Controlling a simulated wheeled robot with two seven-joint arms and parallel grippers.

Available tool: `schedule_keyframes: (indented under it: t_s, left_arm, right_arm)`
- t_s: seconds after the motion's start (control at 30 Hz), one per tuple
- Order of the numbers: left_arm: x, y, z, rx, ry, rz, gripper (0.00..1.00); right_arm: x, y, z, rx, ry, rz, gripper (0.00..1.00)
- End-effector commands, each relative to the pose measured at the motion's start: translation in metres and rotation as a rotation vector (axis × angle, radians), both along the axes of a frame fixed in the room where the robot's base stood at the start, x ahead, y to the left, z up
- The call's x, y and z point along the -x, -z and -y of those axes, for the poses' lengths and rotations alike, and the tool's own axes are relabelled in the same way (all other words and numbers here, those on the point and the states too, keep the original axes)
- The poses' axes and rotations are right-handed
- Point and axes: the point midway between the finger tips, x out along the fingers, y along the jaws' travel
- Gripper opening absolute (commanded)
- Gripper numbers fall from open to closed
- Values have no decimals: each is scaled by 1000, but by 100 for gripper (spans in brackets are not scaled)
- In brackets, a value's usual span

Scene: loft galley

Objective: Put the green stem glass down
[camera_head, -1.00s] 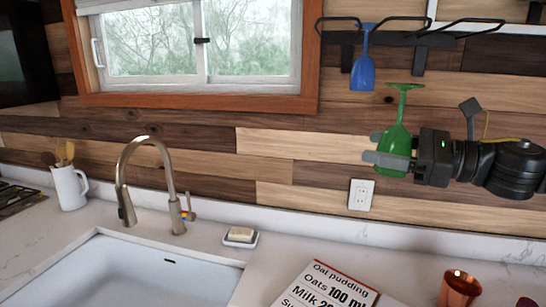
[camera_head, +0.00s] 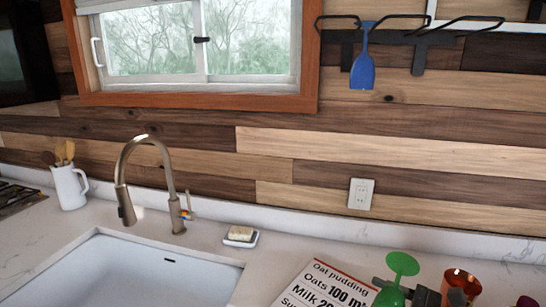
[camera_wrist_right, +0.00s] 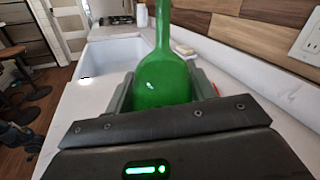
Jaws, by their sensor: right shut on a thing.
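The green stem glass (camera_head: 402,264) is upside down, foot up and bowl down, at the lower right of the head view, over the counter by the recipe card. My right gripper (camera_head: 390,291) is shut on its bowl. In the right wrist view, the green bowl (camera_wrist_right: 163,80) sits between the two fingers, with the stem rising out of the top of the picture. The rim is hidden, so I cannot tell whether it touches the counter. My left gripper is not in view.
A copper cup (camera_head: 461,287) stands just right of my right gripper. The recipe card (camera_head: 322,286) lies to its left. A soap dish (camera_head: 240,237) and the sink (camera_head: 140,270) are further left. A blue glass (camera_head: 362,72) hangs from the wall rack (camera_head: 405,38). The counter behind the card is clear.

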Motion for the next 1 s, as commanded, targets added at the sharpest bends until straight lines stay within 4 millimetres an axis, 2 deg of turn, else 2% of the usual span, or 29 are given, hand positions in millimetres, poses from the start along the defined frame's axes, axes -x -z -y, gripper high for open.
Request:
schedule_keyframes:
  t_s: [0.03, 0.1, 0.3, 1.0]
  left_arm:
    - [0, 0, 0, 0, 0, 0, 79]
    - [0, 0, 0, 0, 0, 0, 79]
    - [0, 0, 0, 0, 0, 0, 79]
    - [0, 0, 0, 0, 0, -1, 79]
  right_arm:
    - [6, 13, 0, -3, 1, -8, 29]
    - [14, 27, -1, -2, 2, -6, 29]
    - [25, 46, -1, 0, 2, -1, 29]
    - [26, 48, -1, 2, -1, 0, 29]
